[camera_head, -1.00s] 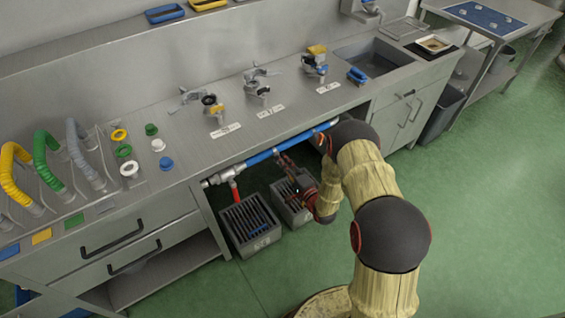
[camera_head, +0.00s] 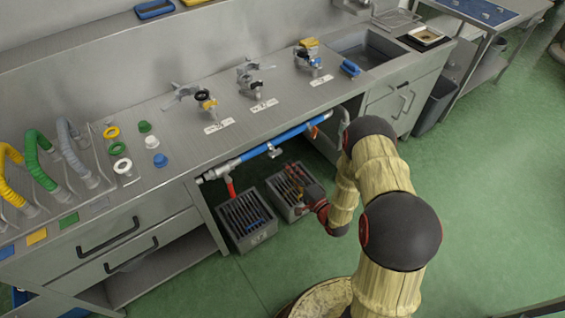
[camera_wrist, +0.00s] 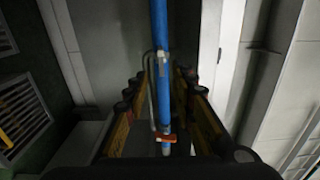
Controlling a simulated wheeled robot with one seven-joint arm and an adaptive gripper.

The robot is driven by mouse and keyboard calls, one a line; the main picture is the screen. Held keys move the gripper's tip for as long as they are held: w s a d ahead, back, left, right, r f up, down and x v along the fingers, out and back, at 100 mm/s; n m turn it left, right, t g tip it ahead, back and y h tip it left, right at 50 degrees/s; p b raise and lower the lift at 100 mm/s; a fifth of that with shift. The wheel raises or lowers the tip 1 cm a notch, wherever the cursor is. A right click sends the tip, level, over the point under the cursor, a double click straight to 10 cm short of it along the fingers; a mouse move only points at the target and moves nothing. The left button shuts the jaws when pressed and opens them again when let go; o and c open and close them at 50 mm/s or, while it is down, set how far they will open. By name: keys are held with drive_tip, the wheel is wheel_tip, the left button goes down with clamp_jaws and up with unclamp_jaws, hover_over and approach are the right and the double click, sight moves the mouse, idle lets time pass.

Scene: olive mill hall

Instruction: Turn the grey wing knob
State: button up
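A small grey wing knob (camera_head: 273,151) sits on the blue pipe (camera_head: 288,137) under the counter's front edge. A grey fitting on the blue pipe, seemingly this knob (camera_wrist: 163,58), also shows in the wrist view, beyond the fingertips. My gripper (camera_head: 291,169) is below and to the right of the knob in the head view, apart from it. In the wrist view my gripper (camera_wrist: 160,76) has its two fingers spread on either side of the pipe's line, with nothing held between them.
An orange-red handle (camera_wrist: 165,137) is on the same pipe, closer to the bottom of the wrist view. Two grey slatted crates (camera_head: 246,222) stand on the floor below. A red pipe (camera_head: 230,187) drops at the left. The counter edge overhangs the pipe.

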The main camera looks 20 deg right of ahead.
drive_tip(key=shift+v, duration=1.65)
